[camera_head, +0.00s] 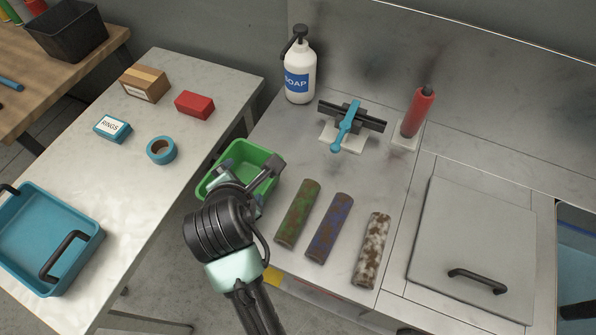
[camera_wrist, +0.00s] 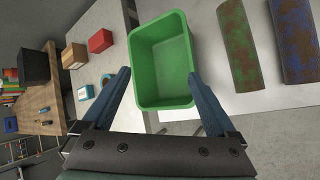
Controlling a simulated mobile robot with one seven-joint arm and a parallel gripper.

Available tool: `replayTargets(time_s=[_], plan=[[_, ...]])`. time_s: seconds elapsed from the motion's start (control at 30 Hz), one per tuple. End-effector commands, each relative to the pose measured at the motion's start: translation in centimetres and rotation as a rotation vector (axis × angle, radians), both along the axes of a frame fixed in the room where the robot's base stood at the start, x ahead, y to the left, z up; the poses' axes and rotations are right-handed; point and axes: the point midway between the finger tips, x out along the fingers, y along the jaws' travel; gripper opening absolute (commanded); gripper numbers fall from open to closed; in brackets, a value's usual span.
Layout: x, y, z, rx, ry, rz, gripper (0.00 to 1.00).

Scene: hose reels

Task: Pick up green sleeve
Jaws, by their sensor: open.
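The green sleeve (camera_head: 297,214) is a half-round, rust-stained piece lying on the grey counter, leftmost of three sleeves. In the wrist view it shows at the upper right (camera_wrist: 241,44). A blue stained sleeve (camera_head: 329,227) and a white stained sleeve (camera_head: 371,250) lie to its right. My gripper (camera_wrist: 160,85) is open and empty, with a finger on each side of the green bin (camera_wrist: 159,107) in the wrist view. In the head view my arm partly hides the bin, and the gripper is left of the green sleeve, apart from it.
A soap bottle (camera_head: 299,72), a blue tool on a black holder (camera_head: 351,118) and a red roll on a stand (camera_head: 417,110) stand at the counter's back. A lidded panel (camera_head: 473,240) is at right. A side table holds a blue tray (camera_head: 84,252) and small boxes.

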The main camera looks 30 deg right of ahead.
Motion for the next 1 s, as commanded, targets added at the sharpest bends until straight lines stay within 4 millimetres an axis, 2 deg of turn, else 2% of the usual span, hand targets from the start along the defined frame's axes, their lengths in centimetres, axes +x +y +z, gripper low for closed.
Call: replayTargets(time_s=[0.03, 0.2, 0.3, 0.43, 0.57, 0.9, 1.0], plan=[[-1.4, -0.2, 1.2, -0.041, 0.083, 0.038, 0.93], [-5.8, -0.9, 0.6, -0.154, 0.331, 0.181, 0.93], [-7.9, -1.1, 0.3, -0.196, 0.442, 0.253, 0.93], [-9.7, -1.3, -0.1, -0.224, 0.529, 0.315, 0.93], [-10.3, -1.5, -0.9, -0.234, 0.561, 0.337, 0.93], [-8.9, -3.2, -6.0, -0.233, 0.561, 0.336, 0.93], [-8.7, -3.5, -7.0, -0.234, 0.559, 0.337, 0.93]])
